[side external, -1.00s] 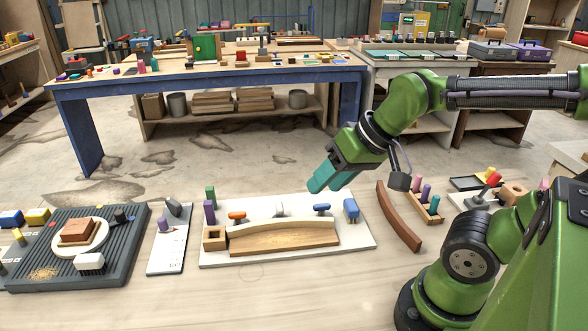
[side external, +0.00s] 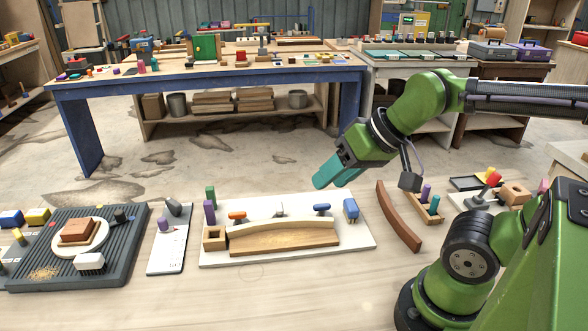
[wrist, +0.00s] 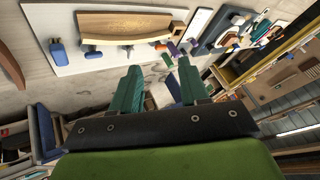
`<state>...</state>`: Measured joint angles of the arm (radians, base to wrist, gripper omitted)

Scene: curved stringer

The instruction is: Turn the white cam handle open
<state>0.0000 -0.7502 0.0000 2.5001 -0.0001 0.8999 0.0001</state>
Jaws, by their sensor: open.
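A pale cam handle (side external: 280,209), whitish-grey, stands at the middle of the back edge of a curved wooden piece (side external: 285,238) on a white board (side external: 355,240). An orange handle (side external: 237,215) is to its left and a blue handle (side external: 322,208) to its right. In the wrist view the pale handle (wrist: 128,48) is small and its angle is hard to tell. My gripper (side external: 322,182) is in the air above and behind the board's right part, apart from the handles. Its teal fingers are spread and empty in the wrist view (wrist: 160,72).
A blue block-like piece (side external: 351,209) stands at the board's right. A loose curved brown strip (side external: 398,217) lies right of the board. Green and purple pegs (side external: 210,205) stand at the left. A dark tray (side external: 120,240) is farther left. The front tabletop is clear.

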